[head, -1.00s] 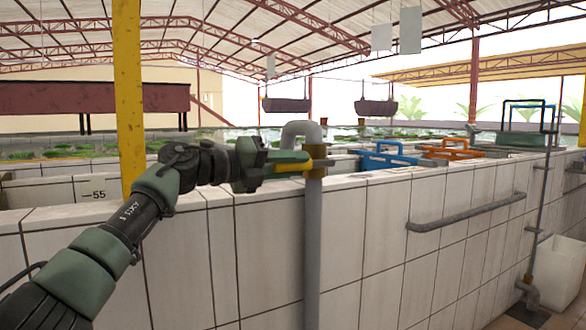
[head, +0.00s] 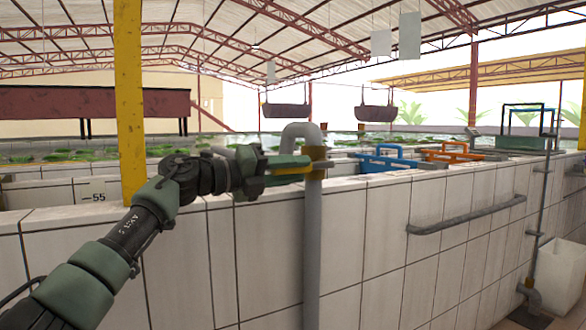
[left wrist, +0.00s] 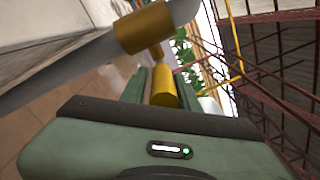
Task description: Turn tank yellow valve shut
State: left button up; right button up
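The yellow valve (head: 319,166) sits on a grey upright pipe (head: 313,240) in front of the tiled tank wall, just below the pipe's bend. Its handle points left, toward my left gripper (head: 290,167). The yellow valve body (left wrist: 145,28) shows beyond the fingertips, around the grey pipe (left wrist: 75,65). The fingers hide part of the handle in the head view. My right gripper is not in view.
The white tiled tank wall (head: 385,240) runs across the front. A yellow post (head: 129,100) stands at the left, behind my arm. Blue (head: 388,158) and orange (head: 450,151) frames stand at the tank's top. A grey horizontal pipe (head: 465,214) runs along the wall at right.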

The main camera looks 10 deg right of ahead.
aim_at(268, 172)
pick_arm(q)
jog(key=shift+o, duration=0.9)
jog(key=shift+f, duration=0.15)
jog(key=shift+w, duration=0.1)
jog(key=shift+a+r, duration=0.1)
jog(key=shift+r, duration=0.1)
jog(key=shift+a, duration=0.1)
jog(key=shift+a, duration=0.35)
jog(key=shift+v, duration=3.45)
jog(key=shift+d, duration=0.1)
